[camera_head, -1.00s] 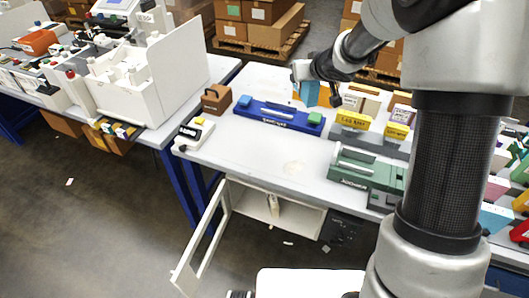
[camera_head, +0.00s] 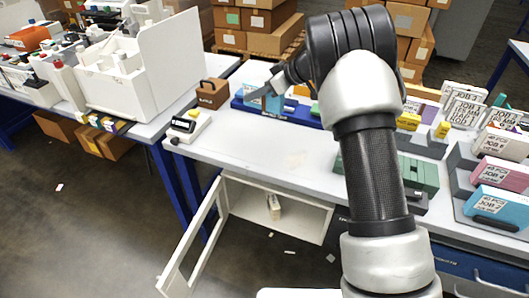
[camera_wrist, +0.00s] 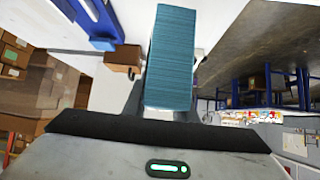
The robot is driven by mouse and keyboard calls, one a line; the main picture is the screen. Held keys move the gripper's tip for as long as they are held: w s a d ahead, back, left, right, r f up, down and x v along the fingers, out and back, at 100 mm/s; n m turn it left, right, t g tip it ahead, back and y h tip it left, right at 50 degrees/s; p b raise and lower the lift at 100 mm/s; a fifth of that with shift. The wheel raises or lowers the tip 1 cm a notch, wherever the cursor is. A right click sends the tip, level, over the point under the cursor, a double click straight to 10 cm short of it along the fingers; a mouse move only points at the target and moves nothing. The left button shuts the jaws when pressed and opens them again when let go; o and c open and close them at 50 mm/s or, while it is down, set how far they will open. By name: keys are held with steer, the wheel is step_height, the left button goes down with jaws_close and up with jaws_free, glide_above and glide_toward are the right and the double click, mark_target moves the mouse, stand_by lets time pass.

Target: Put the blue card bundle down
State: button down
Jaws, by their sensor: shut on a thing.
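The blue card bundle (camera_head: 262,98) shows at the left end of the blue tray (camera_head: 280,115) in the head view. In the wrist view the bundle (camera_wrist: 172,55) stands out between the fingers, its stacked card edges facing the camera. My gripper (camera_head: 274,84) is shut on it, partly hidden behind my arm. I cannot tell whether the bundle touches the tray or hangs above it. The blue tray (camera_wrist: 92,20) also shows at the upper left of the wrist view, beside the bundle and apart from it.
A brown box with a handle (camera_head: 213,92) stands just left of the tray. A small device with a dark display (camera_head: 186,124) sits on the table's left edge. The front middle of the white tabletop (camera_head: 255,150) is clear.

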steer(key=shift+n+g, duration=0.4)
steer(key=shift+n, duration=0.1)
steer(key=f+b, duration=0.1)
steer(key=f, duration=0.4)
steer(key=s+f+b, duration=0.1)
steer(key=f, duration=0.2)
steer(key=shift+f+b, duration=0.3)
steer(key=shift+f, duration=0.05)
steer(key=shift+f+b, duration=0.8)
steer(key=shift+f, duration=1.65)
steer(key=shift+f, duration=0.1)
steer(key=c, duration=1.4)
jaws_free()
steer(key=shift+f, duration=0.1)
steer(key=shift+c, duration=0.2)
